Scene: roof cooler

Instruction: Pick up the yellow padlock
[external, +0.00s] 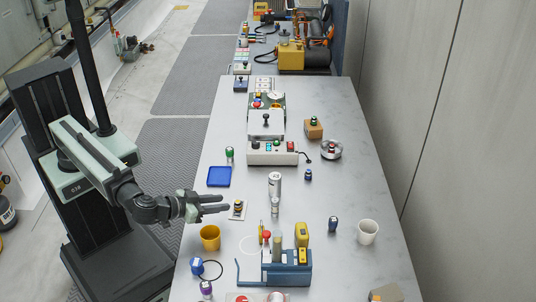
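A small object with yellow-orange and dark parts (238,206) stands on a pale card on the grey table; it is too small to tell for certain that it is the yellow padlock. My gripper (228,203) reaches in from the left over the table, with its fingers pointing right, just left of this object. The fingers look spread apart, with nothing visible between them. I cannot tell the exact height of the fingers over the table.
A yellow cup (210,238) stands just below my gripper, and a blue tray (219,177) lies above it. A grey cylinder (275,186) stands to the right. A blue tool rack (287,272) is nearer the front. A white cup (367,232) stands at right.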

